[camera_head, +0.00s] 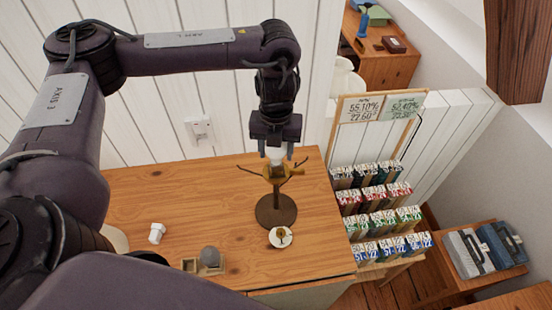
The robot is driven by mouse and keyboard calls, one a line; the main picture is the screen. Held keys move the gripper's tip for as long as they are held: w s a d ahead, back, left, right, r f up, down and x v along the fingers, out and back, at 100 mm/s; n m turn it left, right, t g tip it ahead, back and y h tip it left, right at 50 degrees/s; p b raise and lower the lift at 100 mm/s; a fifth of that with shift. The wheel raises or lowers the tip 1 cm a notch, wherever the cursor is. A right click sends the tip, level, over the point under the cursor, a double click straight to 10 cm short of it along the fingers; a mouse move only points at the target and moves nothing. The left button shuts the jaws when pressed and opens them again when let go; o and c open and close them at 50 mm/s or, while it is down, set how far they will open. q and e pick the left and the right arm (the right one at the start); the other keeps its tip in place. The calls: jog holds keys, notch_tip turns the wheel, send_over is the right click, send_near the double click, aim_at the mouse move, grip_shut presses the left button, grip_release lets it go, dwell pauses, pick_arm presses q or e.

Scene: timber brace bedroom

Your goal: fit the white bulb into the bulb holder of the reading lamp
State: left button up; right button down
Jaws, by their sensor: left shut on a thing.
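My left gripper (276,158) comes down from above and is shut on the white bulb (275,154), of which only a small pale part shows between the fingers. The reading lamp (276,211) stands upright on the wooden table, with a round dark brown base. Its brass-coloured bulb holder (278,173), with thin branches to the sides, is directly below the bulb. The fingers hide part of this spot, and I cannot tell whether bulb and holder touch. My right gripper is not in view.
A rack of small boxes (375,210) stands to the right. A wall socket (200,130) is behind.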

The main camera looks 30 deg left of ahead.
aim_at(276, 160)
pick_arm(q)
jog(key=shift+f, duration=1.8)
jog(key=shift+b, duration=0.35)
jog(key=o, duration=1)
jog(key=shift+f, duration=0.15)
notch_tip(276, 160, up, 12)
jog(key=shift+r+p, duration=0.2)
jog(key=shift+p, duration=0.25)
